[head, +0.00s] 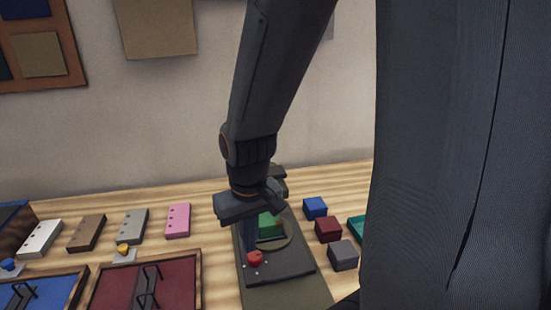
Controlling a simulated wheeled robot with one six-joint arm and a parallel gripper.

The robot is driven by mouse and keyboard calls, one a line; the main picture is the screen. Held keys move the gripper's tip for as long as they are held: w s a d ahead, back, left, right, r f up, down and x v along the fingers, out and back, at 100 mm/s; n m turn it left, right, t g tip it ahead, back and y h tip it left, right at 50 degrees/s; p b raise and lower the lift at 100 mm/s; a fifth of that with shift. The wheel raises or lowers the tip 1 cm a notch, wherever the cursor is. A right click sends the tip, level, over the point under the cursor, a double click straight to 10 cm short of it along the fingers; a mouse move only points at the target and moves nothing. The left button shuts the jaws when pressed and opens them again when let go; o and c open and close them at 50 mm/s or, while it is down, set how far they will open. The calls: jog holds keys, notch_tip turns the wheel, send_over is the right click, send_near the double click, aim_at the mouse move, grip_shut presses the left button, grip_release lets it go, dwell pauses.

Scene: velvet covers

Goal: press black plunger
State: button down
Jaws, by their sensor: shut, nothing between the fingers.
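My gripper (251,238) points down over a dark press-like fixture (285,268) on the table. Its fingers look shut and empty, close behind a red knob (255,258) at the front of the fixture. Whether they touch the fixture I cannot tell. A green block (270,222) sits in a round opening of the fixture, partly behind my gripper. A dark part (278,180) shows behind my wrist. I cannot tell whether it is the black plunger, as my gripper covers much of that area.
Blue (315,208), dark red (328,229) and grey (342,255) blocks stand right of the fixture. Left are a pink cover (178,220), more flat covers, a red-lined tray (198,290) and a blue-lined tray (84,275).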

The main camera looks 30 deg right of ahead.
jog(key=w+d+r+m, duration=0.2)
jog(key=w+d+r, duration=0.6)
jog(key=w+r, duration=0.35)
notch_tip(320, 180, up, 12)
jog(key=m+g+p, duration=0.1)
send_over(276, 170)
notch_tip(276, 170, down, 14)
jog(key=p, duration=0.4)
